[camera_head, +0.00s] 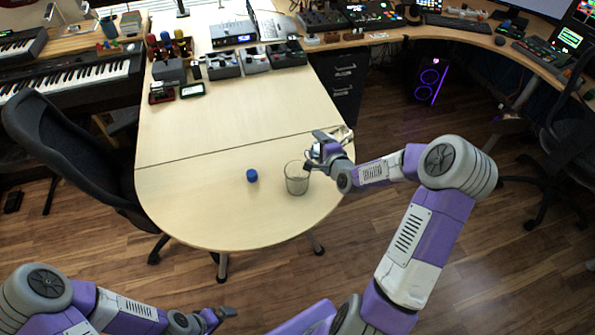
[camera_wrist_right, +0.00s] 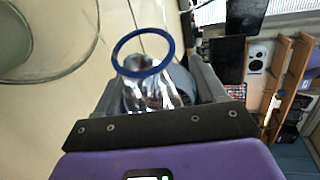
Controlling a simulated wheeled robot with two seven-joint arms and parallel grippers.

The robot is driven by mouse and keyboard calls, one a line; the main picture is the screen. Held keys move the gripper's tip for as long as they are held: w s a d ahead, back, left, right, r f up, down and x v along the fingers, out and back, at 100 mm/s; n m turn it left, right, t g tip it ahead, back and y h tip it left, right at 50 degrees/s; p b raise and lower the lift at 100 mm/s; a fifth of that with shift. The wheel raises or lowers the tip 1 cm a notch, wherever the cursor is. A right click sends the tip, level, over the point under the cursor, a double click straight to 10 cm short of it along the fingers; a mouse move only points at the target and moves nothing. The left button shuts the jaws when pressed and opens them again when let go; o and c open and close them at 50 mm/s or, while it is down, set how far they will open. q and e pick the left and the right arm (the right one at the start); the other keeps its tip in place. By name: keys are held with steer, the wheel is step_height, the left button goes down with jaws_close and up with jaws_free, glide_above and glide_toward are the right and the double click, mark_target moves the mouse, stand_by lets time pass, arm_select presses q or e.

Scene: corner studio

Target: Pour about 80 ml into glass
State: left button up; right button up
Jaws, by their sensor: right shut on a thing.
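A clear glass (camera_head: 297,184) stands upright on the rounded near end of the pale table. A blue cap (camera_head: 252,175) lies on the table to its left. My right gripper (camera_head: 326,148) is just above and right of the glass, shut on a shiny clear bottle (camera_wrist_right: 150,90) with a blue ring around its open mouth. In the head view the gripper mostly hides the bottle, so its exact tilt is hard to tell. The glass (camera_wrist_right: 40,40) shows large at the upper left of the right wrist view. My left gripper (camera_head: 226,313) is low in the head view, away from the table; its jaws are unclear.
The table (camera_head: 225,215) is clear around the glass and cap. Several small devices (camera_head: 222,66) stand at its far end. A black chair (camera_head: 75,150) is at the left, and a drawer unit (camera_head: 343,80) stands by the table's right side.

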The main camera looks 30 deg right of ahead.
steer(key=shift+a+r+n+t+h+b, duration=0.1)
steer(key=shift+r+n+t+h+b, duration=0.2)
steer(key=shift+r+n+b, duration=0.25)
stand_by(0.4)
steer(key=shift+w+d+r, duration=0.15)
steer(key=shift+d, duration=0.15)
stand_by(0.3)
steer(key=shift+r+b, duration=0.2)
steer(key=shift+b, duration=0.15)
stand_by(1.4)
steer(key=shift+f+p, duration=0.1)
steer(key=shift+p, duration=0.2)
steer(key=f+m+p, duration=0.1)
steer(key=d+f+y+p, duration=0.1)
steer(key=shift+m+p, duration=0.35)
steer(key=shift+f+g, duration=0.25)
steer(key=shift+g, duration=0.15)
steer(key=shift+f+m+p, duration=0.1)
steer(key=shift+m+p, duration=0.2)
stand_by(0.8)
